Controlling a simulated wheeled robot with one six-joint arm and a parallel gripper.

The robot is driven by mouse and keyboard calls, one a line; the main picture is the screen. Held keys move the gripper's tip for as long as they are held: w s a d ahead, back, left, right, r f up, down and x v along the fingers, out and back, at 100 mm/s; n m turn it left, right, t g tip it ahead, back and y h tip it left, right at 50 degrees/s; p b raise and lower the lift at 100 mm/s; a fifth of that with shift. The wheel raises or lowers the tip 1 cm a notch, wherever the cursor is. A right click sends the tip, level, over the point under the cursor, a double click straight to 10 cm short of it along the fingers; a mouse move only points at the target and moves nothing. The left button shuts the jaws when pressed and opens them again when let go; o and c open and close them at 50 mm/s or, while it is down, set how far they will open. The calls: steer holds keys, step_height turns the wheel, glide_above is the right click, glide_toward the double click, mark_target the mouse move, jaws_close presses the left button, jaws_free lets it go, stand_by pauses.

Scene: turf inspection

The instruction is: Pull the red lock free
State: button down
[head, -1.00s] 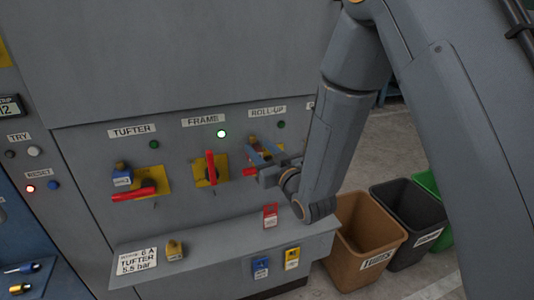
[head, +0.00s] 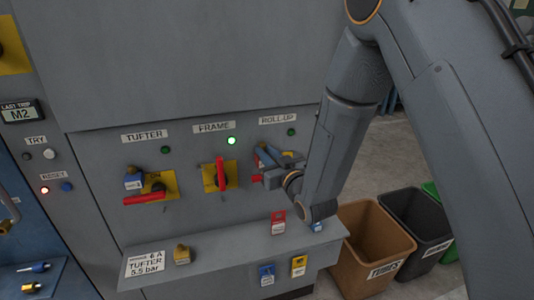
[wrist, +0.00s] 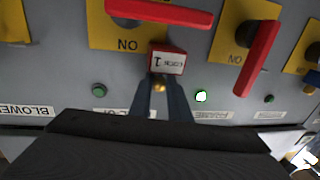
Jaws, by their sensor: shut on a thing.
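The red lock (wrist: 168,58) shows in the wrist view, upside down, with a white label on its face and brass at its near end. My gripper (wrist: 161,84) is shut on it, one blue-grey finger on each side. Behind it is a yellow plate with a horizontal red handle (wrist: 160,12). I cannot tell whether the lock is still attached there. In the head view my gripper (head: 268,164) is at the ROLL-UP switch, beneath the ROLL-UP label (head: 277,119). My gripper and wrist hide the lock and most of that switch.
The FRAME switch (head: 220,174) has an upright red handle and a lit green lamp above. A blue lock (head: 133,181) hangs at the TUFTER switch. The ledge (head: 222,250) below carries a red labelled piece (head: 278,228) and a brass one. A brown bin (head: 368,240) stands right.

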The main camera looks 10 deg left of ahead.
steer(key=shift+v, duration=1.35)
steer(key=shift+s, duration=0.4)
steer(key=shift+s+d, duration=0.15)
steer(key=shift+s, duration=0.05)
steer(key=shift+s+a+p+v, duration=0.1)
steer(key=shift+a+p+v, duration=0.1)
steer(key=shift+v, duration=1)
steer(key=shift+s+a+p+v, duration=0.1)
steer(key=shift+s+p+v, duration=0.05)
steer(key=shift+v, duration=1.1)
